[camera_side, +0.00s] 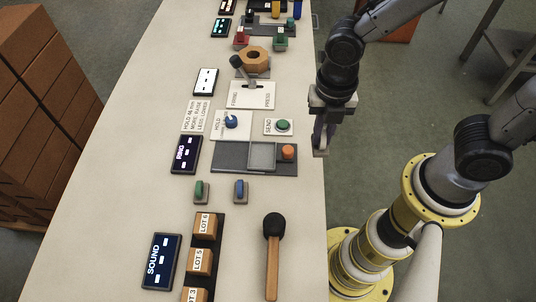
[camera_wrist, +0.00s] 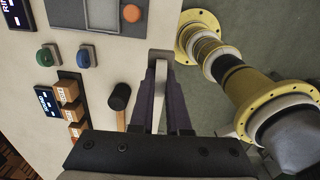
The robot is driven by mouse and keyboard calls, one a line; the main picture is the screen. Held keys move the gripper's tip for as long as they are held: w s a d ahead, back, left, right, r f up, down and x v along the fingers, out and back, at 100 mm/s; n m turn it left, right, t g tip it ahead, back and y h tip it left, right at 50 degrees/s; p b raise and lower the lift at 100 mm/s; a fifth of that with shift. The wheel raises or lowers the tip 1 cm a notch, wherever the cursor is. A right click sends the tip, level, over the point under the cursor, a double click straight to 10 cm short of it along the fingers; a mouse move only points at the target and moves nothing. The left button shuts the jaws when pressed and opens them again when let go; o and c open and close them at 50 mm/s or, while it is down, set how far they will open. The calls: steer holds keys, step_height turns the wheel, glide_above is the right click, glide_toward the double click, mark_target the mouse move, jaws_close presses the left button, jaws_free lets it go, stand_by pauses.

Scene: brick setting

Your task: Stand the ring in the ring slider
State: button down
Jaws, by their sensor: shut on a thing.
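My gripper (camera_side: 320,148) hangs beyond the right edge of the table, level with the slider. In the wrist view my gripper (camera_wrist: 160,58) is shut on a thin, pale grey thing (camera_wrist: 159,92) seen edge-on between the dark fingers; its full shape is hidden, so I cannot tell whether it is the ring. What looks like the ring slider is a dark grey base (camera_side: 230,158) with a pale square plate (camera_side: 262,155) and an orange knob (camera_side: 288,152). It stands beside a display reading RING (camera_side: 186,154). The slider's plate shows nothing on it.
A tan hexagonal piece with a hole (camera_side: 257,56) sits by the press lever (camera_side: 237,62). HOLD (camera_side: 231,121) and SEND (camera_side: 283,125) buttons lie behind the slider. A black-headed mallet (camera_side: 273,255) and lot blocks (camera_side: 200,262) are nearer. Bare table lies between mallet and slider.

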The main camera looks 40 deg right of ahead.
steer(key=shift+w+d+f, duration=0.15)
steer(key=shift+w+d, duration=0.2)
steer(key=shift+w, duration=0.1)
steer(key=shift+w+f+m, duration=0.2)
steer(key=shift+w+m, duration=0.1)
steer(key=shift+w, duration=0.05)
steer(key=w+a+f, duration=0.1)
steer(key=w+f, duration=0.1)
steer(key=w, duration=0.1)
steer(key=w+a+f, duration=0.2)
steer(key=w+f, duration=0.1)
steer(key=w, duration=0.1)
steer(key=w+a+f, duration=0.2)
steer(key=w+f, duration=0.1)
steer(key=w, duration=0.1)
steer(key=shift+a+f, duration=0.15)
steer(key=shift+f, duration=0.05)
steer(key=shift+w+a+f, duration=0.2)
steer(key=shift+w+f, duration=0.3)
steer(key=shift+f, duration=1.6)
steer(key=shift+f, duration=0.15)
steer(key=c, duration=0.9)
jaws_free()
